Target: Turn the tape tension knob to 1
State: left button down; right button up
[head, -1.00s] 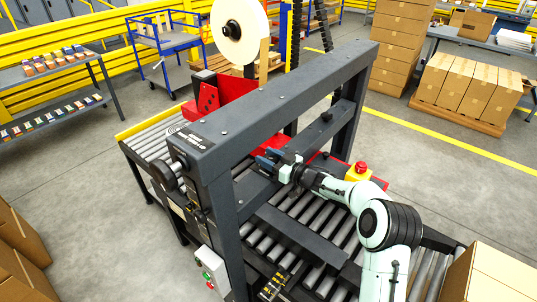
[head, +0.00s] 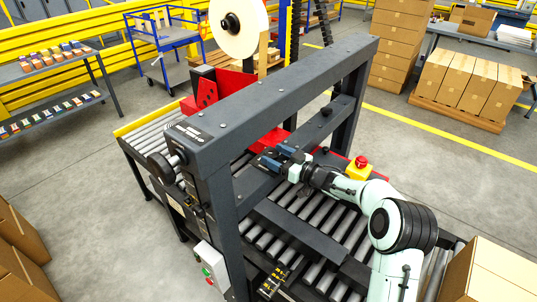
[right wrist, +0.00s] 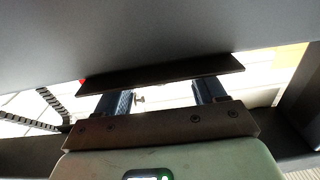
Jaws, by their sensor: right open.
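No scale with a 1 on it is legible. Candidates for the tension knob are the dark hub (head: 230,23) of the white tape roll (head: 252,30), a small black knob (head: 327,111) on the rear crossbar and a black handwheel (head: 160,167) at the frame's left end; I cannot tell which it is. My right gripper (head: 273,156) is open and empty, under the top beam, pointing left. In the right wrist view its fingers (right wrist: 162,98) stand apart below a dark plate, with a small metal pin (right wrist: 139,99) visible between them. My left gripper is out of view.
The dark top beam (head: 280,88) and front post (head: 222,220) crowd my right arm. Rollers (head: 280,225) lie below. A red stop button (head: 361,162) on a yellow box stands close beside the forearm. A control box (head: 209,265) hangs at the front.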

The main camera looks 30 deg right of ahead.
pick_arm(q)
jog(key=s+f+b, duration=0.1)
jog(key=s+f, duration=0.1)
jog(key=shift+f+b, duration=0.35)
jog(key=shift+b, duration=0.05)
pick_arm(e)
jog(key=v, duration=1)
